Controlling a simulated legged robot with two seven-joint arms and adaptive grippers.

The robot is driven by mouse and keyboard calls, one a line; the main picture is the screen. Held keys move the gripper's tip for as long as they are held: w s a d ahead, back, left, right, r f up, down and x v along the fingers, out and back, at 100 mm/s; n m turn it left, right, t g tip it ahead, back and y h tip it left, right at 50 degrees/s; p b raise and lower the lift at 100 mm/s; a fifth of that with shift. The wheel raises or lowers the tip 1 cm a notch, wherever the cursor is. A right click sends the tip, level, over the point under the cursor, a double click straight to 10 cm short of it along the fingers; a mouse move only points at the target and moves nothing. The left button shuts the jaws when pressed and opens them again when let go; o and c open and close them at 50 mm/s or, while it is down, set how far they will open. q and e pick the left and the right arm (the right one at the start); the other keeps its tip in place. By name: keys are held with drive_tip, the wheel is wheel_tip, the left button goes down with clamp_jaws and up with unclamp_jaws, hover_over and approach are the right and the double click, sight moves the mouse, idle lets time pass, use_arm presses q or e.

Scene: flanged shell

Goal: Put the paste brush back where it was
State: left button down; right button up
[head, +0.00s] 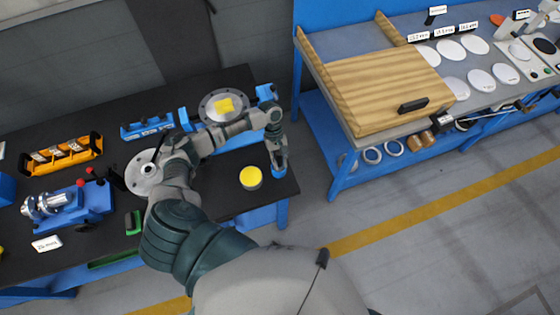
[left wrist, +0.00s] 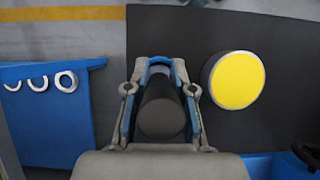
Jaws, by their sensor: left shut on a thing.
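My left gripper (head: 279,160) is at the right end of the black workbench (head: 225,200). In the left wrist view its fingers (left wrist: 160,88) are shut on a dark cylinder (left wrist: 161,112), which looks like the handle of the paste brush. A blue rounded part (head: 278,172) shows just below the fingers in the head view; I cannot tell whether the brush stands inside it or above it. The brush's bristles are hidden. A round tin with a yellow top (head: 251,176) stands on the bench just left of the gripper, apart from it. My right gripper is out of view.
A flanged disc with a yellow patch (head: 224,105) and another flanged disc (head: 143,170) lie on the bench behind my arm. A blue vise-like fixture (head: 70,204) and an orange rack (head: 62,154) stand left.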

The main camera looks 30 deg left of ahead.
use_arm(q)
drive_tip(key=shift+a+f, duration=0.15)
drive_tip(key=shift+f, duration=0.25)
drive_tip(key=c, duration=0.9)
unclamp_jaws()
drive_tip(key=shift+r, duration=0.1)
drive_tip(key=v, duration=1.1)
drive_tip(key=shift+w+r, duration=0.3)
drive_tip(key=shift+a, duration=0.1)
